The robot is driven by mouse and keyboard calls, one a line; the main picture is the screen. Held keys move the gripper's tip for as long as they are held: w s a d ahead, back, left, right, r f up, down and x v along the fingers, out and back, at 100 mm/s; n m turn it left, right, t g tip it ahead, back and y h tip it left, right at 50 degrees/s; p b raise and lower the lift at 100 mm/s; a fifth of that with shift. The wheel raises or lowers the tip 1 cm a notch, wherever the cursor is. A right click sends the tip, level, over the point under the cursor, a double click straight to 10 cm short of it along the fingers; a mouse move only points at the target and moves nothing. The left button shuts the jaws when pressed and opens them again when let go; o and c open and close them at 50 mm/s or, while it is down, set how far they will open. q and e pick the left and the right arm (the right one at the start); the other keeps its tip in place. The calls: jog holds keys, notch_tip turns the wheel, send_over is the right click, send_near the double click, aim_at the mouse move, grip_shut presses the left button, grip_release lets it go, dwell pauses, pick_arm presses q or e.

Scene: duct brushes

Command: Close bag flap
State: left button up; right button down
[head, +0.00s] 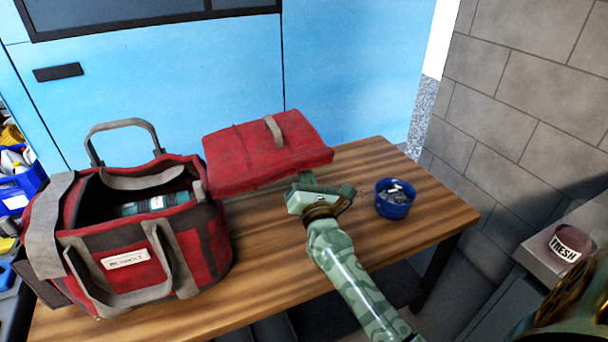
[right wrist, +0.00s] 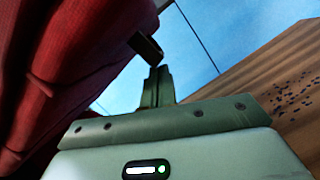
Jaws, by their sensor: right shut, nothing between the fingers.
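The red bag (head: 217,247) with grey straps stands open on the left of the table, a teal-green item (head: 150,204) showing inside. Its red flap (head: 262,158), with a grey tab on top, is swung out to the right of the opening and raised above the table. My right gripper (head: 304,179) is shut and empty, just below the flap's near edge; I cannot tell whether it touches. In the right wrist view, its fingers (right wrist: 153,70) are beside the flap's red underside (right wrist: 60,60). My left gripper is not in view.
A blue bowl (head: 394,208) of small metal pieces stands right of my right gripper. The wooden table (head: 440,212) is mostly clear in front of the bowl. A dark red round item (head: 571,240) sits on a grey ledge at the right. A blue wall panel (head: 350,60) stands behind.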

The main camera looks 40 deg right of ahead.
jog(key=shift+r, duration=0.25)
